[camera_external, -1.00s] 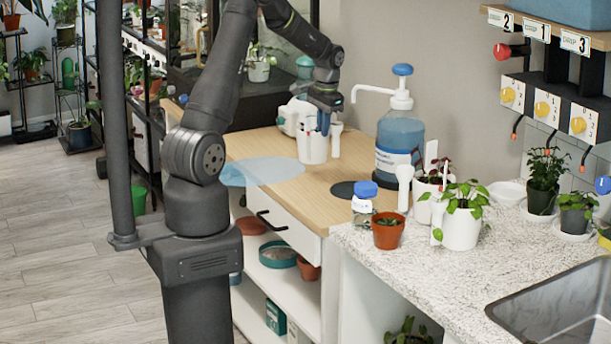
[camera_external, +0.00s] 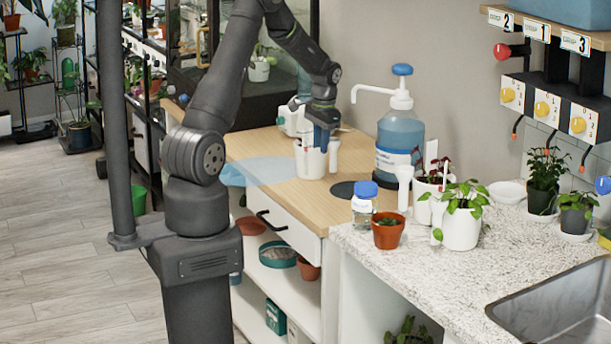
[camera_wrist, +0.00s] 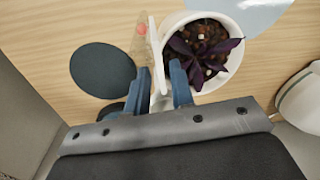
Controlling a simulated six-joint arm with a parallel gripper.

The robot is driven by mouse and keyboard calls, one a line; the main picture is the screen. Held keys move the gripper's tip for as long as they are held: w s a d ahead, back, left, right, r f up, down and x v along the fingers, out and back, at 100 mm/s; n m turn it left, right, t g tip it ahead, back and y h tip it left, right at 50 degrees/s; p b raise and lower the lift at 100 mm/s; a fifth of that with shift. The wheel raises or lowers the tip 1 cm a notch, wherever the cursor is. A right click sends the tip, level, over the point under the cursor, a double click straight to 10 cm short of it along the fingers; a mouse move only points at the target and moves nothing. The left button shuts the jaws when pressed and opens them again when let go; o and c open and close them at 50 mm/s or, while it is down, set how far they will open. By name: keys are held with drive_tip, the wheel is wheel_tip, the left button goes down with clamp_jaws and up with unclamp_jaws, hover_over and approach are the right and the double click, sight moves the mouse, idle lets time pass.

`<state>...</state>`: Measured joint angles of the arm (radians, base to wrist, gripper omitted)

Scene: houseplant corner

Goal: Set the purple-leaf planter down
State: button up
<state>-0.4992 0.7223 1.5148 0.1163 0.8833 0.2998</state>
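The purple-leaf planter is a white pot with dark soil and purple leaves, seen from above in the wrist view (camera_wrist: 205,50). In the external view the white pot (camera_external: 310,163) is over the wooden cabinet top, between the two round mats, and looks upright. A white upright tab with a red dot (camera_wrist: 145,42) stands at its side. My gripper (camera_wrist: 162,88) has its blue fingers closed around the pot's side, with white material between them; the exact contact is partly hidden. In the external view my gripper (camera_external: 317,145) is at the pot's rim. I cannot tell whether the pot's base touches the wood.
A dark round mat (camera_wrist: 102,70) lies on one side of the pot and a light blue round mat (camera_external: 262,170) on the other. A blue pump bottle (camera_external: 398,140) stands behind right. A white object (camera_external: 288,118) stands behind the pot. Other potted plants (camera_external: 461,228) crowd the speckled counter.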

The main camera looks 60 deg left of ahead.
drive_tip(key=shift+o, duration=0.2)
drive_tip(key=shift+r, duration=0.1)
wheel_tip(320, 180, up, 12)
drive_tip(key=d, duration=0.1)
drive_tip(key=shift+w, duration=0.15)
idle(0.4)
drive_tip(key=f, duration=0.8)
drive_tip(key=a+f, duration=0.1)
drive_tip(key=f, duration=0.3)
drive_tip(key=shift+f, duration=0.25)
wheel_tip(320, 180, up, 3)
drive_tip(key=shift+f, duration=0.1)
drive_tip(key=shift+r, duration=0.6)
